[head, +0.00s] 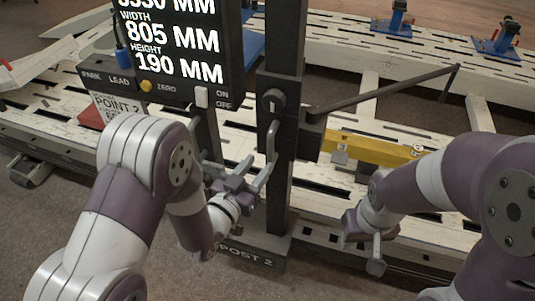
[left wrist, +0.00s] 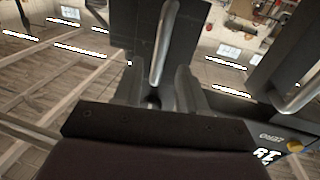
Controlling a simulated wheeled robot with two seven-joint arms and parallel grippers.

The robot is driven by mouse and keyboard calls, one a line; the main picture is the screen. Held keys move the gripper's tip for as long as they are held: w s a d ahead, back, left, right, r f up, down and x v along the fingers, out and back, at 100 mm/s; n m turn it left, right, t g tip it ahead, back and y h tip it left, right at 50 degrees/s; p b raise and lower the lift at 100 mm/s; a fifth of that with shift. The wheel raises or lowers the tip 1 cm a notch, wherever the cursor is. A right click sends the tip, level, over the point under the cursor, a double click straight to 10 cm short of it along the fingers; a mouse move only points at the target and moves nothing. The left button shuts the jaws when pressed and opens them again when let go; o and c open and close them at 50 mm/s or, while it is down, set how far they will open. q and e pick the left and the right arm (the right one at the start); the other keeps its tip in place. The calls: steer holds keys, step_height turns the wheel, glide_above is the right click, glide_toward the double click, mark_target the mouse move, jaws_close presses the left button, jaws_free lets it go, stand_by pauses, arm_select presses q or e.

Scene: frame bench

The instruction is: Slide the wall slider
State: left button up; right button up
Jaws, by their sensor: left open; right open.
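The slider is a dark carriage (head: 310,137) on the black upright post (head: 278,205), with a grey vertical bar handle (head: 272,143) on its front. The handle also shows in the left wrist view (left wrist: 163,42), ahead of my fingers and in line with the gap between them. My left gripper (head: 253,178) is open at the handle's lower end. In the left wrist view the fingers (left wrist: 160,92) stand either side of the handle's lower part; I cannot tell whether they touch it. My right gripper (head: 369,245) is open and empty, low on the right, away from the post.
A display panel (head: 172,45) with a switch (head: 202,97) stands left of the post. A dark pointer arm (head: 385,95) reaches right from the carriage. A yellow bar (head: 375,149) lies on the white slotted bench (head: 345,68). The post's base (head: 250,250) reads POST 2.

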arm_select(q)
steer(key=v, duration=0.6)
steer(key=s+a+f+n+g+y+p, duration=0.1)
steer(key=s+a+f+g+y, duration=0.15)
steer(key=f+g, duration=0.2)
steer(key=s+a+f+g+y, duration=0.1)
steer(key=a+f+g+y, duration=0.1)
steer(key=f+g+y, duration=0.3)
steer(key=s+a+r+n+g+y+p, duration=0.1)
steer(key=s+a+r+n+g+p, duration=0.1)
steer(key=s+a+r+g+p, duration=0.3)
step_height(320, 180, up, 10)
steer(key=s+a+n+p, duration=0.1)
steer(key=a+n+p, duration=0.1)
steer(key=p, duration=0.1)
steer(key=shift+s+a+n+p, duration=0.25)
steer(key=shift+a+n+p, duration=0.05)
steer(key=shift+p, duration=0.05)
